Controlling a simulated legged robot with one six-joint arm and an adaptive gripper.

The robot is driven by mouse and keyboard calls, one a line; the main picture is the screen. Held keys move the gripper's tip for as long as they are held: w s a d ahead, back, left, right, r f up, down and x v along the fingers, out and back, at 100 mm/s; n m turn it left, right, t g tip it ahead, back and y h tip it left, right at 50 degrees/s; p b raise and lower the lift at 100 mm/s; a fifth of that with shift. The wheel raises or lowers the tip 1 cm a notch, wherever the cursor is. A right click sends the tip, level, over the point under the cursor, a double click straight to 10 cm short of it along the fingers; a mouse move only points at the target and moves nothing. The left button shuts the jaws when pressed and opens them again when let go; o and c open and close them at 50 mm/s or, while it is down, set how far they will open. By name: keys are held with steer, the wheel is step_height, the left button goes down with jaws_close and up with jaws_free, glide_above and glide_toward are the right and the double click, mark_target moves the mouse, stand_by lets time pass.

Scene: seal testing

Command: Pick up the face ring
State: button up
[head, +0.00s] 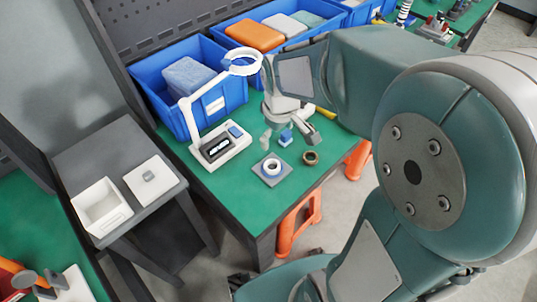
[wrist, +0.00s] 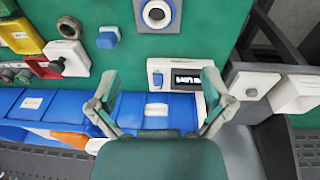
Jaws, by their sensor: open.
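Two rings lie on the green bench, and I cannot tell for sure which one is the face ring. A white ring with a dark centre (head: 271,167) sits on a grey square plate (head: 270,180); it also shows at the top of the wrist view (wrist: 156,13). A smaller bronze ring (head: 311,158) lies to its right, near the bench edge; it also shows in the wrist view (wrist: 68,27). My gripper (head: 288,141) is open and empty above the bench, behind the rings in the head view. Its spread fingers show in the wrist view (wrist: 160,82).
A small blue part (head: 286,138) is near my gripper. A white tester with a display (head: 220,146) and ring lamp (head: 242,63) stands left. Blue bins (head: 222,98) line the back. A grey side table (head: 110,152) holds a white tray (head: 101,207).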

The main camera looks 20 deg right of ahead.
steer(key=n+g, duration=0.1)
steer(key=n, duration=0.1)
glide_toward(273, 165)
step_height(273, 165, down, 10)
steer(key=shift+w+r, duration=0.1)
steer(key=shift+w, duration=0.05)
steer(key=c, duration=1.1)
